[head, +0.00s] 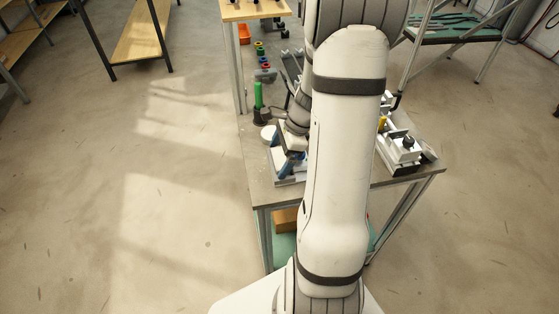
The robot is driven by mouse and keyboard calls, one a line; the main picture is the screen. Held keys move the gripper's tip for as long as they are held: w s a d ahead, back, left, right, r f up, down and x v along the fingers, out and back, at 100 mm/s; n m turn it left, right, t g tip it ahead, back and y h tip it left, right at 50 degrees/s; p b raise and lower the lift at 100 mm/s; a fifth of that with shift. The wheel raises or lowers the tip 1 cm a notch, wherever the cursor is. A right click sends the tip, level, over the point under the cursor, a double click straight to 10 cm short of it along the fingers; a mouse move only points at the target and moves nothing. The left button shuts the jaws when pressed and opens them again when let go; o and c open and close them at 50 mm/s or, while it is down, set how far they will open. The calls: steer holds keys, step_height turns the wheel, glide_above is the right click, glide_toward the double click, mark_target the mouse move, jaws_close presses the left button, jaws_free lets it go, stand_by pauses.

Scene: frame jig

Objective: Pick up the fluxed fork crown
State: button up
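I cannot make out a fork crown for certain in the head view. My gripper (292,156) is small and partly hidden beside my own arm, low over the near left part of the workbench (256,175). It is over or at a light grey holder (290,181) with a blue part (284,169). I cannot tell whether its fingers are apart or shut, or whether they touch anything. My arm covers the middle of the bench.
A green upright cylinder (258,94) on a dark base and a white round item (268,133) stand at the bench's left edge. A metal clamp fixture (403,148) sits at the right. Small coloured rings (263,57) lie farther back. Open floor (150,210) lies left.

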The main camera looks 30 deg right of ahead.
steer(key=c, duration=0.8)
